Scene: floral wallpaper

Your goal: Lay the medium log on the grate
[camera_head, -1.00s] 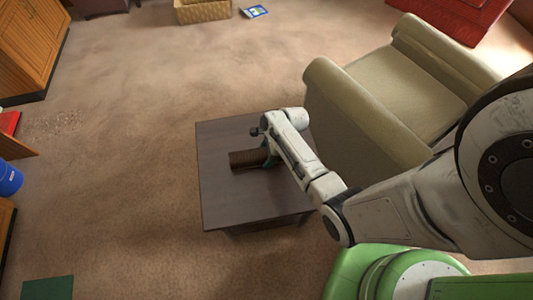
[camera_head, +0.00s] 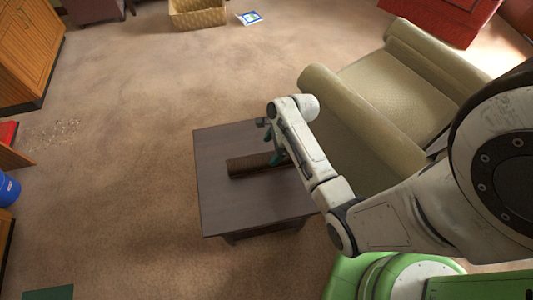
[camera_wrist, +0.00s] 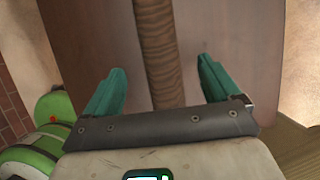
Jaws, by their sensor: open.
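A brown log (camera_head: 250,165) lies on a dark low table (camera_head: 225,205) in the head view, its right end partly behind my gripper. In the wrist view the log (camera_wrist: 158,50) runs up the picture, between the two teal fingers in the image. My gripper (camera_head: 277,157) is over the log's right part. In the wrist view my gripper (camera_wrist: 160,88) is open, with a gap on each side of the log. I cannot tell how far above the log the fingers are. No grate is visible in these frames.
A beige armchair (camera_head: 405,85) stands close to the table's right side. A wicker basket (camera_head: 197,13) and a blue booklet (camera_head: 249,18) are on the carpet at the back. Wooden cabinets (camera_head: 28,50) and a blue bin (camera_head: 8,188) line the left.

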